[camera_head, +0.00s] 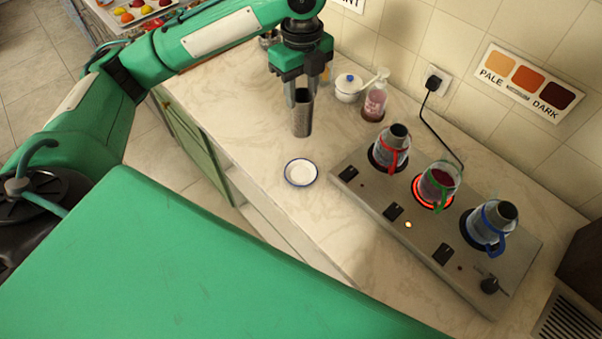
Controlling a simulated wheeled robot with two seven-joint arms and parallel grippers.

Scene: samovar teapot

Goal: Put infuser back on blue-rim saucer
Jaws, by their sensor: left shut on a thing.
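My left gripper (299,92) points down over the back left of the counter. It is shut on the infuser (302,116), a dark grey metal cylinder held upright. I cannot tell whether the infuser's lower end touches the counter. The blue-rim saucer (301,173) is small, round and white, and lies bare on the counter nearer to me than the infuser. The gripper and infuser are apart from the saucer, beyond it in the picture. My right gripper is not in view.
A hot plate (377,215) at the right bears three glass pots with red (391,147), green (438,186) and blue (489,226) handles. The middle burner glows red. A white lidded pot (348,88) and a pink-filled bottle (375,100) stand near the wall. The counter around the saucer is clear.

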